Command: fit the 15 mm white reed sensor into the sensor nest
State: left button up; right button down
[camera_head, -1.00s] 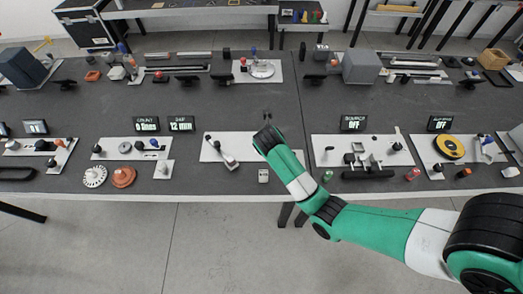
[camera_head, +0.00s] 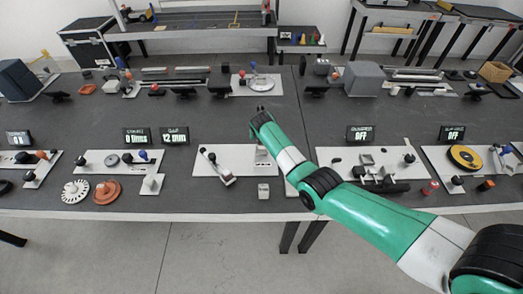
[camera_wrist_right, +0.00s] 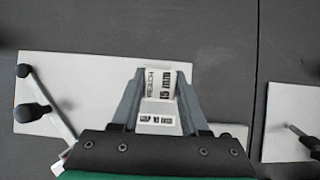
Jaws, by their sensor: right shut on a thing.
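The white reed sensor (camera_wrist_right: 160,82), marked "15 mm", sits between the fingers of my right gripper (camera_wrist_right: 164,76) in the right wrist view. The gripper is shut on it, above a white station plate (camera_wrist_right: 90,70). Below the sensor is a pale block (camera_wrist_right: 156,120) with a small label that I cannot read surely; whether it is part of the sensor I cannot tell. In the head view my right gripper (camera_head: 259,108) is beyond the plate (camera_head: 235,158) in the picture, and the sensor is too small to make out. A pale fixture (camera_head: 262,156), perhaps the nest, is partly hidden by my arm.
A lever with black knobs (camera_head: 212,158) stands on the plate's left. A small pale block (camera_head: 263,190) lies near the table's front edge. A display (camera_head: 174,137) reads "12 mm". Another plate (camera_head: 335,175) with fixtures is to the right.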

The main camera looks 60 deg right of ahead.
jog(key=shift+w+d+f, duration=0.2)
jog(key=shift+f, duration=0.05)
jog(key=shift+f+b, duration=0.3)
jog(key=shift+b, duration=0.05)
jog(key=f+b, duration=0.2)
jog(key=shift+w+d+f, duration=0.2)
jog(key=shift+f, duration=0.5)
jog(key=shift+r, duration=0.15)
jog(key=shift+c, duration=2.1)
grip_release()
